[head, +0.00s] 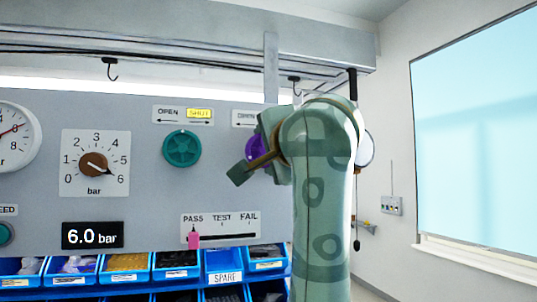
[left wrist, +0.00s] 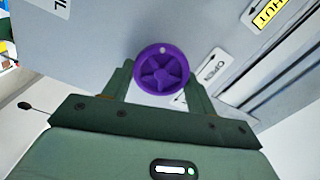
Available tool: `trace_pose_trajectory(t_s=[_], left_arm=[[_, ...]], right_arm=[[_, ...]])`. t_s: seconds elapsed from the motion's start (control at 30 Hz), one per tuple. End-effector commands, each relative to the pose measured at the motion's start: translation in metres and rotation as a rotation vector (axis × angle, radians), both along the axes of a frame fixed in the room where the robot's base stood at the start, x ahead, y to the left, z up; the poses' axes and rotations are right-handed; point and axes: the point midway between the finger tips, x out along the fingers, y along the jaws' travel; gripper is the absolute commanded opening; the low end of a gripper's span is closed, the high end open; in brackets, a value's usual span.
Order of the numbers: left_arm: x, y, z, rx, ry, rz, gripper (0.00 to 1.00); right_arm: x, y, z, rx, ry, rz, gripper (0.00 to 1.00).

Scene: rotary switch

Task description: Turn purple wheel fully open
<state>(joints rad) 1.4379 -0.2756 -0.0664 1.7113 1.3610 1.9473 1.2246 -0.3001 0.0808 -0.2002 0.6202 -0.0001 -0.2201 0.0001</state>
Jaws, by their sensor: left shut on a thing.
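The purple wheel (head: 257,150) is on the grey panel, right of a teal wheel (head: 182,149). My left arm and gripper (head: 254,160) hide most of it in the head view. In the left wrist view the purple wheel (left wrist: 162,70) shows nearly whole, with a pale dot near its top edge. My left gripper (left wrist: 162,82) has one finger on each side of the wheel and is shut on it. A label reading OPEN (left wrist: 208,70) is beside the wheel; in the head view its OPEN/SHUT plate (head: 244,118) is partly hidden. My right gripper is not in view.
Left on the panel are a knob dial (head: 95,163), a 6.0 bar display (head: 93,235) and a PASS/TEST/FAIL slider (head: 194,239) at PASS. Blue bins (head: 223,262) stand below. A hook (head: 295,88) hangs above. A window (head: 475,130) is at the right.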

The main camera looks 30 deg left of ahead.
Motion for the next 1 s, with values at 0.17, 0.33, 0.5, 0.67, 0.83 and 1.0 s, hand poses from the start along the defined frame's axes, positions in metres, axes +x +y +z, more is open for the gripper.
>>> trace_pose_trajectory(t_s=[0.17, 0.33, 0.5, 0.67, 0.83, 1.0], left_arm=[[0.000, 0.000, -0.001, -0.111, -0.124, 0.000, 0.34], [0.000, 0.000, -0.001, -0.217, -0.246, -0.001, 0.34], [0.000, 0.001, -0.001, -0.323, -0.369, 0.000, 0.34], [0.000, 0.001, 0.000, -0.421, -0.484, 0.000, 0.34], [-0.001, 0.002, 0.000, -0.519, -0.598, 0.000, 0.34], [-0.001, 0.002, 0.000, -0.602, -0.694, 0.001, 0.34]], right_arm=[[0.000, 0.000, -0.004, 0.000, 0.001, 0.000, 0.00], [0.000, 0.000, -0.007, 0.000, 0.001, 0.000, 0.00], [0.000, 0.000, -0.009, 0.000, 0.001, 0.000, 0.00], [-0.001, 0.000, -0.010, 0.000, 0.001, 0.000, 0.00], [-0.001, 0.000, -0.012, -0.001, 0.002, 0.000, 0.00], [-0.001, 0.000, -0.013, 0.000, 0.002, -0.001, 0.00]])
